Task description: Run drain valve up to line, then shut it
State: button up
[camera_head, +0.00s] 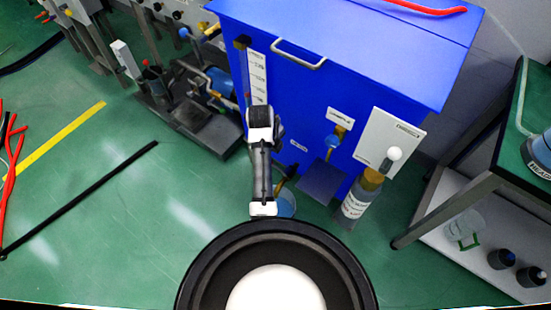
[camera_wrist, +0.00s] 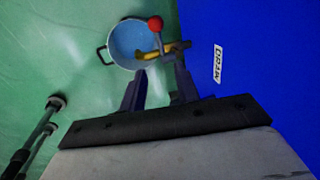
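The drain valve (camera_wrist: 150,52) shows in the wrist view as a brass body on the blue cabinet wall, beside a label reading DRAIN (camera_wrist: 218,64). A red ball (camera_wrist: 155,23) tops its handle. A white pail (camera_wrist: 129,43) with a bluish inside is below the valve; it also shows in the head view (camera_head: 285,207). My gripper (camera_wrist: 161,70) is open, its two dark fingers apart just short of the valve. I cannot tell whether they touch it. In the head view my arm partly hides the valve. A white marked gauge strip (camera_head: 258,72) is on the cabinet; its level is unclear.
The blue cabinet (camera_head: 300,90) also carries a SAMPLE valve with a blue handle (camera_head: 338,130) and a white panel (camera_head: 390,140). A labelled bottle (camera_head: 358,203) stands at its right. Pump equipment (camera_head: 205,120) is on the left. A dark-framed table (camera_head: 490,175) is at right.

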notch_tip(320, 180, down, 12)
jog(key=w+d+b, duration=0.1)
jog(key=w, duration=0.1)
jog(key=shift+d, duration=0.2)
grip_shut()
